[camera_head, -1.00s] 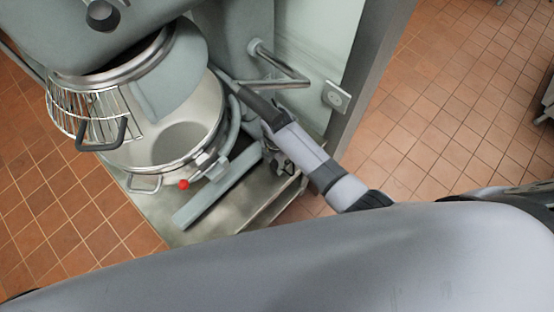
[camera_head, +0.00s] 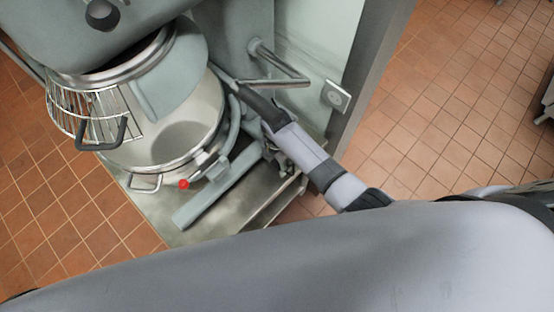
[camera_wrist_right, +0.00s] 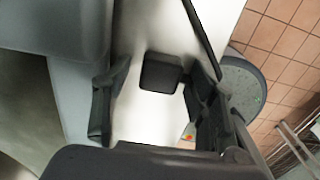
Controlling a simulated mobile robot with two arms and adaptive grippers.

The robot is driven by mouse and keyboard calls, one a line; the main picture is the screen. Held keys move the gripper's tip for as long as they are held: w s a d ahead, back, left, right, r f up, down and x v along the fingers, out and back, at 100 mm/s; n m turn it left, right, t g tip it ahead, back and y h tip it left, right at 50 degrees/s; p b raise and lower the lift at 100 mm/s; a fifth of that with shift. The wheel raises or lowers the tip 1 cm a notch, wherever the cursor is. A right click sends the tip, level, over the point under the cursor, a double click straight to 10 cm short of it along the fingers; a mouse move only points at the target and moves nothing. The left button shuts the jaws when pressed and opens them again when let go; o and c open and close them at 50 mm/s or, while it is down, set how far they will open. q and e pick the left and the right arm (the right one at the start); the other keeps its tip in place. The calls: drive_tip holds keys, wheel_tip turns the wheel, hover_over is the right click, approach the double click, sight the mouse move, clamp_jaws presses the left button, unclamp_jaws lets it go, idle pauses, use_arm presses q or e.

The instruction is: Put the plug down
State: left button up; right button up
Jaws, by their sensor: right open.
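A dark, rounded block, which looks like the plug (camera_wrist_right: 160,73), shows in the right wrist view between and just beyond the fingertips, against a pale, bright surface. I cannot tell whether it touches that surface. My right gripper (camera_wrist_right: 153,98) is open, with one finger on each side of the block and visible gaps between. In the head view my right gripper (camera_head: 258,103) is a dark shape beside the mixer's column; the plug cannot be made out there. My left gripper is not in view.
A large grey mixer with a steel bowl (camera_head: 190,118) and wire guard (camera_head: 75,112) stands at the left. A bent metal bar (camera_head: 280,83) juts out near my right gripper. A socket plate (camera_head: 336,96) is on the pale panel. Tiled floor (camera_head: 450,110) is open to the right.

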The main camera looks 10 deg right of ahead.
sight(277, 162)
drive_tip(key=shift+r, duration=0.25)
wheel_tip(277, 162, up, 8)
drive_tip(key=shift+f+p, duration=0.25)
drive_tip(key=shift+p, duration=0.25)
